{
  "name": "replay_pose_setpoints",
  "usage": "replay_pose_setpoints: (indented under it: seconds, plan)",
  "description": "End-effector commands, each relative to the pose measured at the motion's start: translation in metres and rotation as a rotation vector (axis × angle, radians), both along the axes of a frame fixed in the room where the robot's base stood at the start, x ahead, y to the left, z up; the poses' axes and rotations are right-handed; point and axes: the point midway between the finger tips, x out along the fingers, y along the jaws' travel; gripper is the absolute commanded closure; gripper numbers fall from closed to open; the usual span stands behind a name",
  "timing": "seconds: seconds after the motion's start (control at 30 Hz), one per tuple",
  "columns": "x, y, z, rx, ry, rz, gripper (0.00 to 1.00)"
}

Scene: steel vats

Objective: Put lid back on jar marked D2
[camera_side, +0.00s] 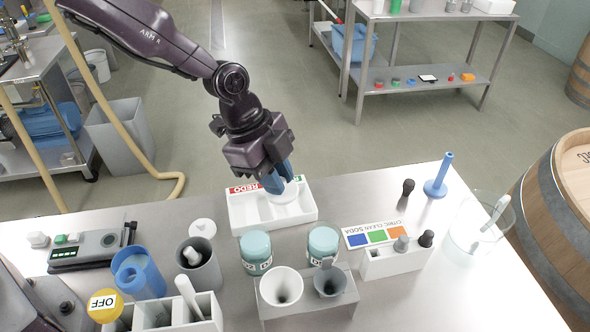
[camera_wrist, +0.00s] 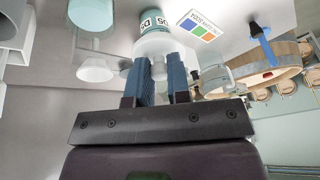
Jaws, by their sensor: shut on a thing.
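My gripper (camera_side: 277,183) is over the white two-part tray (camera_side: 240,212), its blue fingers pointing down. In the wrist view the fingers (camera_wrist: 163,82) are shut on the knob of a white round lid (camera_wrist: 168,46). The lid also shows in the side view (camera_side: 288,197), partly hidden by the fingers, at the tray's right part; I cannot tell whether it touches the tray. Two teal jars stand in front of the tray, a left one (camera_side: 256,247) and a right one (camera_side: 323,241). Their labels start with D; the digits are too small to read surely.
Another white lid (camera_side: 202,228) lies left of the jars. A grey holder with funnels (camera_side: 283,288) stands in front of them. To the right are a colour-marked stopper block (camera_side: 385,262), a blue stand (camera_side: 437,185) and a glass bowl (camera_side: 480,222).

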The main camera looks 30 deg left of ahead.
Motion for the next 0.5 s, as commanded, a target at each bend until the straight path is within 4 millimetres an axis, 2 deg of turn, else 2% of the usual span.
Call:
replay_pose_setpoints:
  seconds: [0.1,0.2,0.3,0.5]
  plan:
    - [-0.032,0.001,0.011,0.050,0.023,-0.179,1.00]
    - [-0.053,0.003,0.017,0.081,0.043,-0.310,1.00]
    - [-0.064,0.005,0.019,0.099,0.055,-0.383,1.00]
    - [-0.067,0.005,0.007,0.101,0.062,-0.400,1.00]
